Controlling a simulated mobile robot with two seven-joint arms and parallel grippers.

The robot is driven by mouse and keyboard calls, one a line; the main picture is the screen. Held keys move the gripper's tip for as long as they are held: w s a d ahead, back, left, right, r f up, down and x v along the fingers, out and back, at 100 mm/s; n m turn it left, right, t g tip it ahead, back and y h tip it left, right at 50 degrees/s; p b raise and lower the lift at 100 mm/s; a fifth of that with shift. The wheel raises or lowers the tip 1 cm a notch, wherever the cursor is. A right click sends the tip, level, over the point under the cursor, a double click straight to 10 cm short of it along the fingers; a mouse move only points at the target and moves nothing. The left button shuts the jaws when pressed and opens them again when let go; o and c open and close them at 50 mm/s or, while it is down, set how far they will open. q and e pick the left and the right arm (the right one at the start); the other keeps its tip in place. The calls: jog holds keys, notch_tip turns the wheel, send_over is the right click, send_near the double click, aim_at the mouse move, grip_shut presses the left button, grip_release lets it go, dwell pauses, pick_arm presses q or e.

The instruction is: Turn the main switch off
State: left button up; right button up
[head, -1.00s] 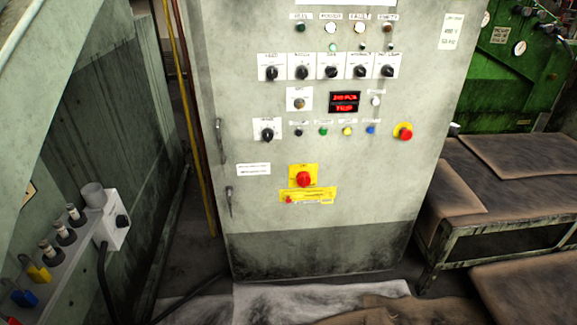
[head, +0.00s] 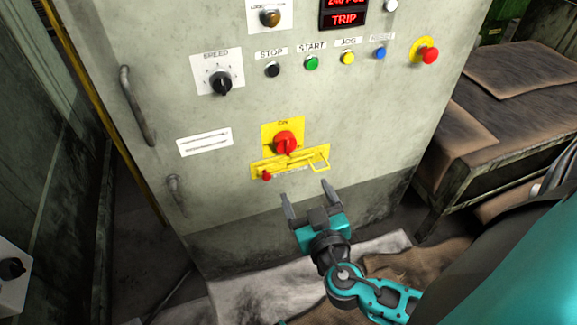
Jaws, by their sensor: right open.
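The main switch is a red rotary knob (head: 286,143) on a yellow plate (head: 268,131) on the cabinet front. The word ON is at the top of the plate, and the knob's grip looks roughly upright. A yellow hasp bar (head: 290,164) with a small red piece (head: 266,176) at its left end runs just below the knob. My right gripper (head: 307,192) is open and empty, below and slightly right of the switch, its two fingers pointing up toward it. It is apart from the knob. My left gripper is not in view.
The grey cabinet (head: 170,105) carries a speed dial (head: 221,84), several push buttons, a red emergency stop (head: 430,56) and a lit TRIP display (head: 344,18). A door handle (head: 137,105) sticks out at the left. A bench with brown padding (head: 530,75) stands at the right.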

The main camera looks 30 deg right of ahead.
aim_at(288, 149)
jog(key=shift+t, duration=0.6)
jog(key=x, duration=0.8)
jog(key=r+p+x, duration=0.1)
jog(key=x, duration=0.3)
jog(key=shift+w, duration=0.25)
jog(key=shift+w+d, duration=0.15)
jog(key=shift+w, duration=0.25)
jog(key=c, duration=1)
jog(key=shift+c, duration=0.2)
jog(key=shift+f, duration=0.1)
